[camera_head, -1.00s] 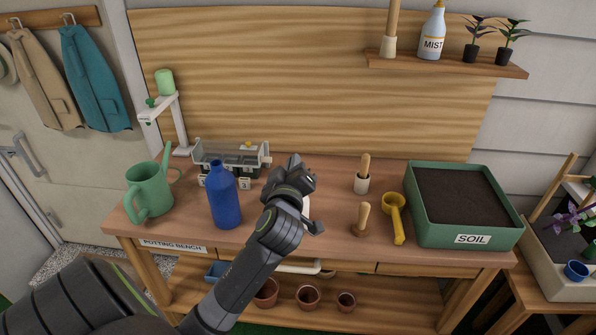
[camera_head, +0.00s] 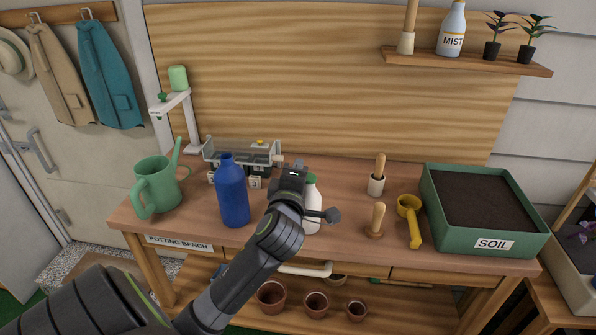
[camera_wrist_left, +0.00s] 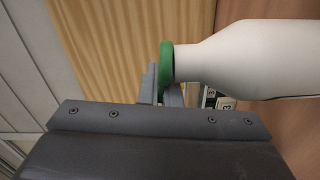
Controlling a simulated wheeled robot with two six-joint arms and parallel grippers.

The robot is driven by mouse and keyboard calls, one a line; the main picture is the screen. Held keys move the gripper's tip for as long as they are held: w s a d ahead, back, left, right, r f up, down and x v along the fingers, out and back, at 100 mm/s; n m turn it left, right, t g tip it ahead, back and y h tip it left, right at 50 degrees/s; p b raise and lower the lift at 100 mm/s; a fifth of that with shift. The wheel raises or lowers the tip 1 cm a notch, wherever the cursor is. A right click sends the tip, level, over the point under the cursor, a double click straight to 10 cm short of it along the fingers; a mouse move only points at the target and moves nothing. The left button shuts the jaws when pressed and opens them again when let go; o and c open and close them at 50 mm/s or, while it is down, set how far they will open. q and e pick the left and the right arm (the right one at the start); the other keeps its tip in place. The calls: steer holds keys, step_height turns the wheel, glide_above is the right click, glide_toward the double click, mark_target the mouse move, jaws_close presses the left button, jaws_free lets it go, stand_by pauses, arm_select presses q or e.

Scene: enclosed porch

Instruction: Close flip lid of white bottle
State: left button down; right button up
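The white bottle (camera_head: 313,212) stands on the potting bench, partly hidden behind my left gripper and wrist in the head view. A bit of green shows at its top. In the left wrist view the white bottle (camera_wrist_left: 262,58) appears sideways, with a green collar (camera_wrist_left: 166,68) at its neck. The flip lid itself cannot be made out clearly. My left gripper (camera_head: 290,175) is at the height of the bottle's top, just beside it. In the left wrist view its fingers (camera_wrist_left: 163,92) look together, close by the green collar; contact cannot be told. My right gripper is not in view.
A blue bottle (camera_head: 232,195) stands close left of my left arm, with a green watering can (camera_head: 158,188) further left. Wooden-handled tools (camera_head: 377,221), a yellow scoop (camera_head: 411,222) and a green soil tray (camera_head: 487,246) are to the right. A grey rack (camera_head: 243,153) stands behind.

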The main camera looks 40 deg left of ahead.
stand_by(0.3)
arm_select(q)
steer(key=c, duration=1.6)
jaws_free()
steer(key=shift+f, duration=0.1)
